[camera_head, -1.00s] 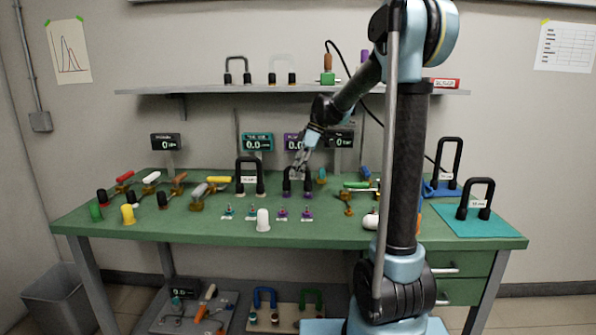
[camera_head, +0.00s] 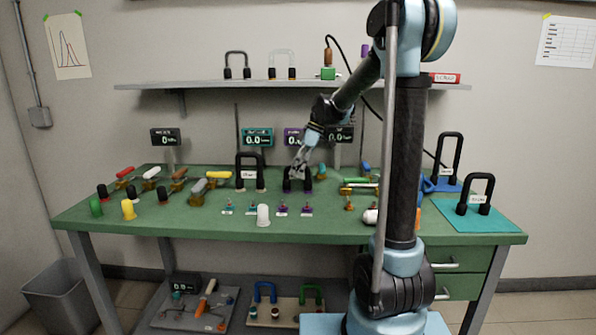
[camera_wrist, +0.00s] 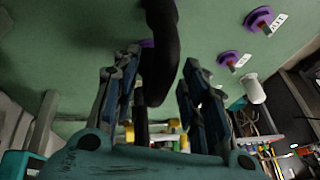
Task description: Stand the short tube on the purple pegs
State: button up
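The short tube, a black upturned U (camera_head: 287,185), stands at the purple pegs at the middle back of the green bench. A purple collar (camera_head: 308,190) shows at its right foot. My gripper (camera_head: 296,172) is at the top of the tube, pointing down. In the wrist view the black tube (camera_wrist: 160,60) passes between the fingers of my gripper (camera_wrist: 162,75), with a gap on both sides. The fingers are open. A purple peg base (camera_wrist: 148,43) shows partly behind the tube. How fully the feet sit on the pegs is hidden.
Another black tube (camera_head: 239,170) stands close on the left, at teal pegs. Displays stand behind.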

jog(key=shift+r, duration=0.1)
jog(key=v, duration=1.1)
jog(key=shift+w+d+r, duration=0.15)
jog(key=shift+r, duration=0.2)
